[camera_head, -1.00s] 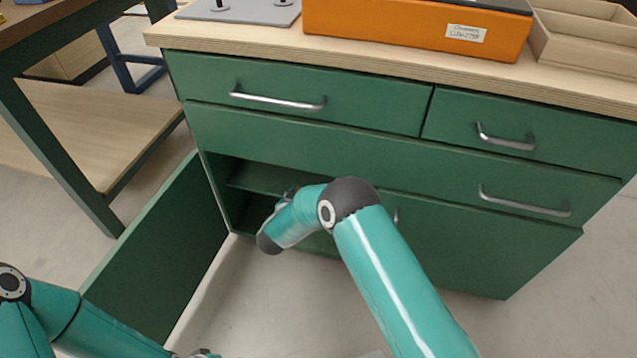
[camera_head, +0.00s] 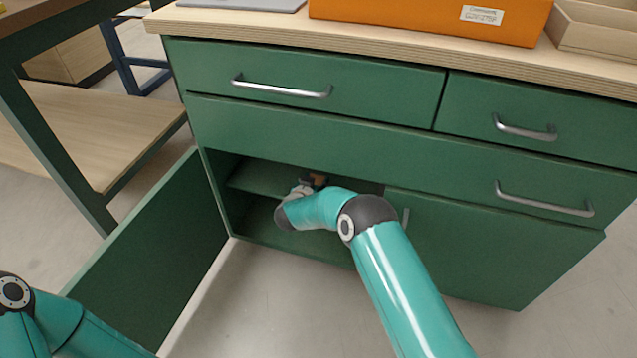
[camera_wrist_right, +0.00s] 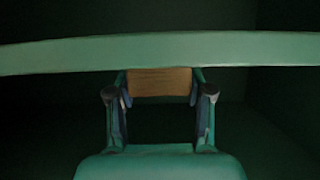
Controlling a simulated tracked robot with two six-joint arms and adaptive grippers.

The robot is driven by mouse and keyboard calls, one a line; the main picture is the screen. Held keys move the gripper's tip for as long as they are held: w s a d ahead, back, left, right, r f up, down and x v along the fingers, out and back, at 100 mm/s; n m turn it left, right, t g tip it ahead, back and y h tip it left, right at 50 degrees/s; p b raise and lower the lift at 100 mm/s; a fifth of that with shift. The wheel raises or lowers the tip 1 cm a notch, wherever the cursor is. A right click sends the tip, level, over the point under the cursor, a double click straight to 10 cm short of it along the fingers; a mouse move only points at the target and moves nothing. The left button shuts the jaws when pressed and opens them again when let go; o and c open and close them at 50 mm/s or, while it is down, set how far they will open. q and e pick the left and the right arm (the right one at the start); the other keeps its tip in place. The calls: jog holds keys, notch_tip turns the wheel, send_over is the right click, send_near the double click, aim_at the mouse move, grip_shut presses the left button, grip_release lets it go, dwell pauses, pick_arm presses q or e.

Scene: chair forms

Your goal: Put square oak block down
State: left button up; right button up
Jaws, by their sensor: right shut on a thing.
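The square oak block (camera_wrist_right: 159,82) shows brown between the fingers of my right gripper (camera_wrist_right: 160,100) in the right wrist view. The gripper is shut on it. A green shelf edge (camera_wrist_right: 230,47) crosses that view just above the block. I cannot tell whether the block touches a surface. In the head view my right arm reaches into the open cabinet compartment (camera_head: 255,215), and a small brownish bit of the block (camera_head: 318,180) shows at the wrist by the shelf (camera_head: 262,178). My left gripper is not in view; only part of my left arm shows at the lower left.
The open green cabinet door (camera_head: 150,255) stands at the left of the opening. Closed drawers (camera_head: 310,115) lie above it, and a closed door (camera_head: 470,235) lies to the right. An orange case (camera_head: 420,18) and a wooden tray (camera_head: 590,35) rest on the worktop. The compartment's inside is dark.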

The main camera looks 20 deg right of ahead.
jog(key=o, duration=1.2)
jog(key=shift+o, duration=0.2)
